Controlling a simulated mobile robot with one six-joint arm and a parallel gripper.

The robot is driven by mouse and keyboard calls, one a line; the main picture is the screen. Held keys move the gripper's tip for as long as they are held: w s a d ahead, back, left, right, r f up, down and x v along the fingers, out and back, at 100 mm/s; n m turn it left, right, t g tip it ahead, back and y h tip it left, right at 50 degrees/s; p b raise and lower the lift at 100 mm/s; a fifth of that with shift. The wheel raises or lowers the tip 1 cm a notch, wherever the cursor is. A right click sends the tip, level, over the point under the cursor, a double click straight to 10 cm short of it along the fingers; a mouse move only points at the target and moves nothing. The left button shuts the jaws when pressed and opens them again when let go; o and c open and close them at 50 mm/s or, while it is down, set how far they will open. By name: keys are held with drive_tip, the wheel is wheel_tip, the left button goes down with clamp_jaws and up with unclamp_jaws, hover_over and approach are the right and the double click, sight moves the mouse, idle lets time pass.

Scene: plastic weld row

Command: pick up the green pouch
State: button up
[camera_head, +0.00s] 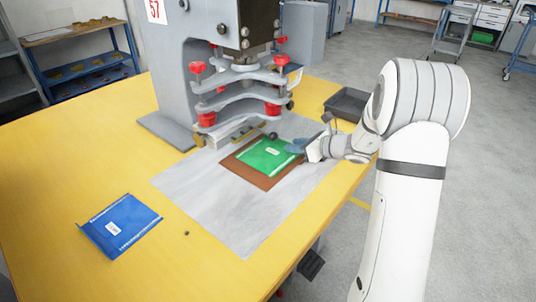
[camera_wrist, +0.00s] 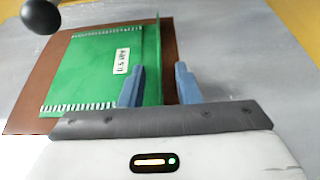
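The green pouch (camera_head: 266,156) lies on a brown board (camera_head: 236,168) under the press; it has a white label. In the wrist view the pouch (camera_wrist: 90,70) fills the left and middle, and its right edge stands up as a thin green strip. My gripper (camera_wrist: 161,80) is open, its two blue-grey fingers apart on either side of that raised edge, with a gap showing on the right. In the head view my gripper (camera_head: 297,147) is at the pouch's right end, and its fingertips are hard to make out.
The grey press (camera_head: 235,75) with red knobs stands just behind the pouch. A blue pouch (camera_head: 120,226) lies at the left on the yellow table (camera_head: 60,160). A dark tray (camera_head: 348,103) sits behind my wrist. A grey sheet (camera_head: 235,215) lies clear in front of the board.

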clamp_jaws()
idle(0.5)
